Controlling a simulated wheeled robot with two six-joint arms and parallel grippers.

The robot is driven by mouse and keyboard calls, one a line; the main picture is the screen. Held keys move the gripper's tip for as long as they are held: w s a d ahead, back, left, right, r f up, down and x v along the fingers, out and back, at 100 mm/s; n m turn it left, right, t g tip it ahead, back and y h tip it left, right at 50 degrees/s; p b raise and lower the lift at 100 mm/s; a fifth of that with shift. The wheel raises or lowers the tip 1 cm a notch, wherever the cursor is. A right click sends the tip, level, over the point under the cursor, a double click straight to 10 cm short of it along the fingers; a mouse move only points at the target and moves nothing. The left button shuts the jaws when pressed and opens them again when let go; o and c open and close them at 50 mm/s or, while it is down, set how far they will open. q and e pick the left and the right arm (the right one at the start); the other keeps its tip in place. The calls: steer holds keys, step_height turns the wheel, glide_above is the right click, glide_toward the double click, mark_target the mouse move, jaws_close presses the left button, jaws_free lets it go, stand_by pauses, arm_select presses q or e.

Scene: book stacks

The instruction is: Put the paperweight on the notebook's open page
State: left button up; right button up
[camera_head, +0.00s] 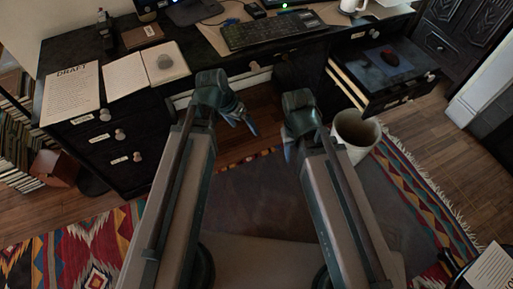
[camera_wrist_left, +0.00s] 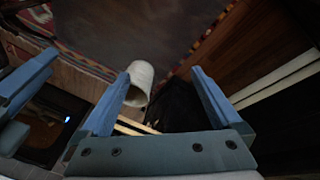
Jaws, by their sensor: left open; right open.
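The open notebook (camera_head: 128,77) lies on the dark desk at the left, with pale pages. A small grey rounded object, apparently the paperweight (camera_head: 164,61), rests on its right page. My left gripper (camera_head: 240,115) is open and empty in front of the desk, right of the notebook and well apart from it. Its two spread blue fingers also show in the left wrist view (camera_wrist_left: 160,76). My right gripper (camera_head: 290,148) is open in front of the desk, further right; its fingers are partly hidden by its own arm. Neither gripper touches the paperweight.
A DRAFT sheet (camera_head: 70,95) lies left of the notebook. The keyboard (camera_head: 272,32) and a white mug (camera_head: 350,6) are on the desk.

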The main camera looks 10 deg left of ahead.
arm_select(q)
steer(key=s+d+f+g+y, duration=0.1)
steer(key=s+d+y, duration=0.3)
steer(key=s, duration=0.4)
steer(key=shift+d+n+g+y, duration=0.3)
steer(key=shift+d+g, duration=0.2)
steer(key=shift+d, duration=0.35)
steer(key=shift+r, duration=0.1)
step_height(320, 180, up, 16)
steer(key=p, duration=1.6)
steer(key=shift+r, duration=0.15)
